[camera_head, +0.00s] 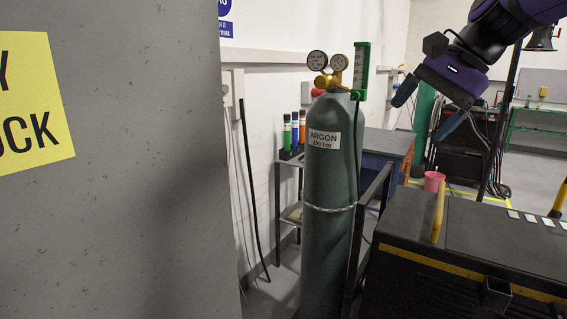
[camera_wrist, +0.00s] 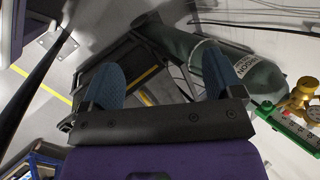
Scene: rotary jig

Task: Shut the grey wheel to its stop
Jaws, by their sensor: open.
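A dark green argon cylinder (camera_head: 329,220) stands upright, with a brass regulator (camera_head: 333,80) and two round gauges on top. A small red knob (camera_head: 317,92) sits at the left of the regulator. I cannot make out a grey wheel for certain in either view. My gripper (camera_head: 427,108) is open and empty, in the air to the right of the cylinder top. In the wrist view its two blue fingers are spread (camera_wrist: 162,66). The cylinder (camera_wrist: 245,72) lies beyond the right finger there, with the brass regulator (camera_wrist: 302,97) at the right edge.
A green upright gauge strip (camera_head: 361,70) stands right beside the regulator. A grey panel with a yellow sign (camera_head: 32,100) fills the left. A dark machine with a yellow handle (camera_head: 438,216) stands at the lower right. Several coloured bottles (camera_head: 294,132) stand on a shelf behind the cylinder.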

